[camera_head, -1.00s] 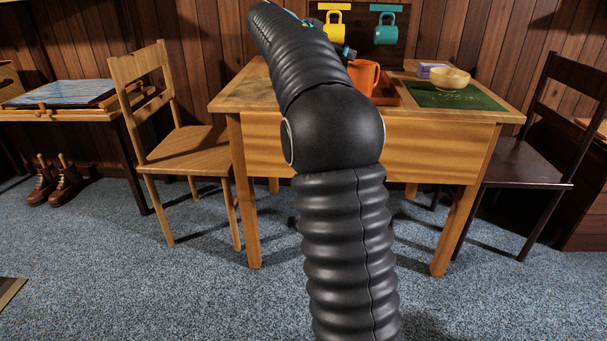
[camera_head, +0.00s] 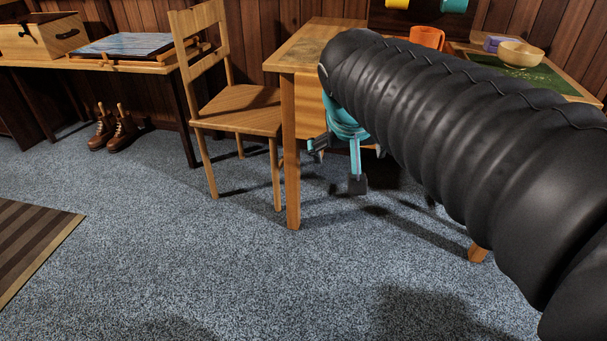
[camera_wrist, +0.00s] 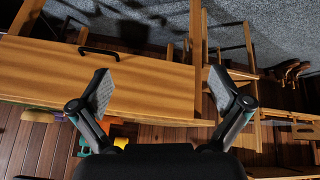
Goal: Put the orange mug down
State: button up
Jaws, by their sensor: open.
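The orange mug (camera_head: 427,38) stands on the wooden table (camera_head: 300,52), partly hidden behind my arm in the head view. The table's wooden front with a dark handle (camera_wrist: 98,51) shows beyond the fingers.
A yellow mug (camera_head: 397,3) and a teal mug (camera_head: 454,5) hang behind the table. A wooden chair (camera_head: 238,105) stands left. The carpet (camera_head: 200,260) in front is open.

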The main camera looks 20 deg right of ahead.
jog(key=s+a+f+n+y, duration=0.3)
jog(key=s+a+f, duration=0.4)
jog(key=s+f, duration=0.2)
jog(key=shift+s, duration=0.6)
jog(key=shift+f, duration=0.1)
